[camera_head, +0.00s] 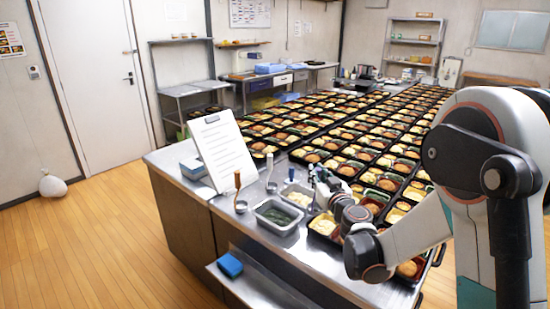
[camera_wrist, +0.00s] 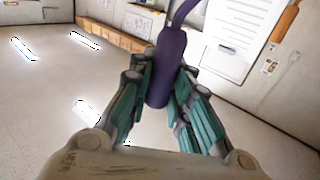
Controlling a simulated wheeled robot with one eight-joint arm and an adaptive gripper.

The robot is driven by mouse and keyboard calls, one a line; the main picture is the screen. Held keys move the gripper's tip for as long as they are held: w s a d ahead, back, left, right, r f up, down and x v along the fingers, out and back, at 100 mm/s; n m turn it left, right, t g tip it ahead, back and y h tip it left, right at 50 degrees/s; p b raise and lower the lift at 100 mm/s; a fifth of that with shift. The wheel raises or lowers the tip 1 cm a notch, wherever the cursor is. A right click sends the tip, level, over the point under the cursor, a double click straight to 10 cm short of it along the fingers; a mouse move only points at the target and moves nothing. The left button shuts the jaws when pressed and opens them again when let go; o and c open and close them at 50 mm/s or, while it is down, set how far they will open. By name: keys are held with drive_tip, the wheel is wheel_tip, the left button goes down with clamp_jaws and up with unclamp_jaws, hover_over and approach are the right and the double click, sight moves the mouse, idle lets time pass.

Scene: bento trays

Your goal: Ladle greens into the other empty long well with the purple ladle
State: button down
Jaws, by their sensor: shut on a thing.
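My gripper (camera_wrist: 161,92) is shut on the purple ladle (camera_wrist: 168,60), its dark purple handle between the teal-padded fingers in the wrist view. The ladle's bowl is not clear in either view. In the head view my gripper (camera_head: 322,186) is at the counter's left side, just right of the steel pans. The steel pan of dark greens (camera_head: 278,215) stands at the counter's front left, left of my gripper. The nearest bento tray (camera_head: 313,232) is partly hidden behind my arm. I cannot tell which of its long wells is empty.
A second pan of pale food (camera_head: 298,195) stands behind the greens. A white sheet on a stand (camera_head: 221,150) is further left. Rows of filled bento trays cover the counter behind. A blue block (camera_head: 230,265) lies on the lower shelf.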

drive_tip(key=w+a+r+n+g+y+p, duration=0.1)
drive_tip(key=w+a+r+n+y, duration=0.15)
drive_tip(key=a, duration=0.35)
drive_tip(key=w+a+r+n+g+y+p, duration=0.1)
drive_tip(key=a+n+g+y, duration=0.15)
drive_tip(key=a, duration=0.45)
wheel_tip(320, 180, down, 10)
drive_tip(key=m+b, duration=0.1)
drive_tip(key=b, duration=0.6)
drive_tip(key=shift+s+f+t+y+b, duration=0.2)
drive_tip(key=shift+t+y+b, duration=0.1)
drive_tip(key=shift+t+b, duration=0.1)
drive_tip(key=shift+r, duration=0.15)
wheel_tip(320, 180, up, 9)
drive_tip(key=p, duration=0.5)
idle(0.3)
drive_tip(key=shift+d, duration=0.2)
